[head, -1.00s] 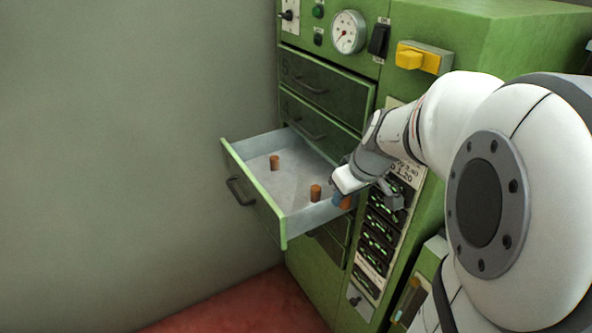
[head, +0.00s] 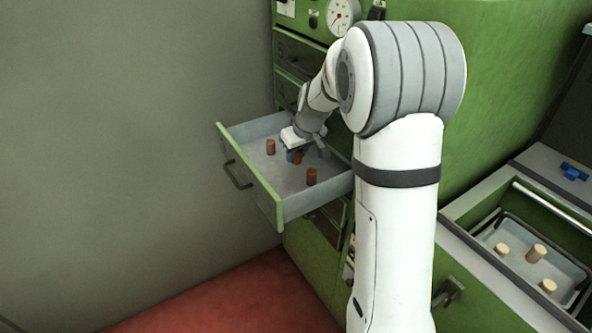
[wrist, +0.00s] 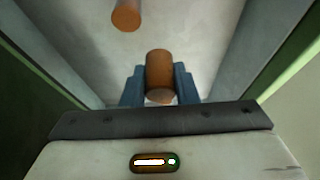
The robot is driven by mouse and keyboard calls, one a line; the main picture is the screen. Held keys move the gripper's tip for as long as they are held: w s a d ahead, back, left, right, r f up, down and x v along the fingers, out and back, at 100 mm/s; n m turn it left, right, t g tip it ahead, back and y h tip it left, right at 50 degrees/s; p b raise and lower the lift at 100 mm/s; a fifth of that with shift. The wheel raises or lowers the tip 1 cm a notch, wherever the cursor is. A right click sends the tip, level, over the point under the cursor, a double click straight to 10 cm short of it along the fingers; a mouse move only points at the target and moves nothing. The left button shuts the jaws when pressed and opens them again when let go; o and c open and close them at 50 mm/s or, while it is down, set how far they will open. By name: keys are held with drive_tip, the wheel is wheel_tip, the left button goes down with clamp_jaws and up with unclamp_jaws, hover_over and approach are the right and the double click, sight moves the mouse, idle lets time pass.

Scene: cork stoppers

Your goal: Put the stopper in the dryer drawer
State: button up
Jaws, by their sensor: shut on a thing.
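The dryer drawer (head: 248,188) is pulled out, with a green front and a pale grey inside. My gripper (head: 295,155) is inside it, shut on a brown cork stopper (head: 297,157). In the wrist view the held stopper (wrist: 160,70) sits between the blue fingers over the drawer floor; I cannot tell whether it touches the floor. Two other brown stoppers stand in the drawer, one at the left (head: 271,146) and one nearer the right front (head: 312,177). One of these shows at the top of the wrist view (wrist: 126,14).
The green dryer cabinet (head: 490,70) stands behind, with shut drawers (head: 291,52) above the open one. At the right a tray (head: 520,268) holds several pale stoppers. A grey wall (head: 110,130) is left of the drawer. Drawer walls flank my gripper.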

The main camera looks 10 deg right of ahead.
sight(297, 163)
wheel_tip(297, 163, down, 4)
drive_tip(key=shift+r, duration=0.1)
drive_tip(key=shift+x, duration=1.55)
drive_tip(key=shift+s, duration=0.15)
drive_tip(key=shift+b, duration=0.4)
drive_tip(key=o, duration=0.9)
